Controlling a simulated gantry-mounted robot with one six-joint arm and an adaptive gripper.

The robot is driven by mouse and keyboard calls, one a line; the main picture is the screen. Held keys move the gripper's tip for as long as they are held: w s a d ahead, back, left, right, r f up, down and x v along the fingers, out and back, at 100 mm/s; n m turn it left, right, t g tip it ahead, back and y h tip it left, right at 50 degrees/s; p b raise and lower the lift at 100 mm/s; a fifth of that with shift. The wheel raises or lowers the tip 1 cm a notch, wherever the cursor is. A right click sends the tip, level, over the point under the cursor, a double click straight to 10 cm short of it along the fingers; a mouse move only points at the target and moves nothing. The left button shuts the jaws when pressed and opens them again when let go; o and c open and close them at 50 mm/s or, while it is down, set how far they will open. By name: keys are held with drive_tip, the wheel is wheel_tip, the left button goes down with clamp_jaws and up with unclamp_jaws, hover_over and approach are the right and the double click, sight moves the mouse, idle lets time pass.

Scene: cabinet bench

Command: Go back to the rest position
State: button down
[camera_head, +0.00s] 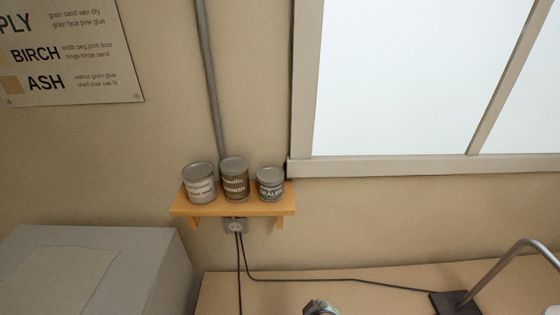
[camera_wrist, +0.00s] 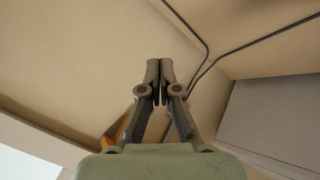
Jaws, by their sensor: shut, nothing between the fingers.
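My gripper (camera_wrist: 160,80) shows in the wrist view with its two dark fingers together, shut with nothing visible between them. Ahead of the fingers in that view are bare beige surfaces, and no object touches the fingertips. In the head view only a small part of my arm shows at the bottom edge, over the wooden bench (camera_head: 265,295). The rest of my arm is out of that frame.
A wooden shelf (camera_head: 235,207) on the wall holds three cans: a pale one (camera_head: 199,185), a brown one (camera_head: 234,180) and a grey one (camera_head: 270,186). A grey box (camera_head: 95,260) stands left. A black cable (camera_head: 340,281) and a lamp base (camera_head: 455,303) lie on the bench.

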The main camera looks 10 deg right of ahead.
drive_tip(key=s+a+r+m+t+y, duration=0.1)
drive_tip(key=s+a+r+m+t, duration=0.2)
drive_tip(key=a+r, duration=0.5)
drive_tip(key=s+a+r+m+t+y, duration=0.2)
drive_tip(key=s+a+r+m, duration=0.15)
drive_tip(key=a+r, duration=0.4)
wheel_tip(320, 180, up, 24)
drive_tip(key=p, duration=2.6)
drive_tip(key=shift+w+a+h, duration=0.25)
drive_tip(key=shift+h, duration=0.05)
drive_tip(key=shift+f+n, duration=0.2)
drive_tip(key=shift+n, duration=0.05)
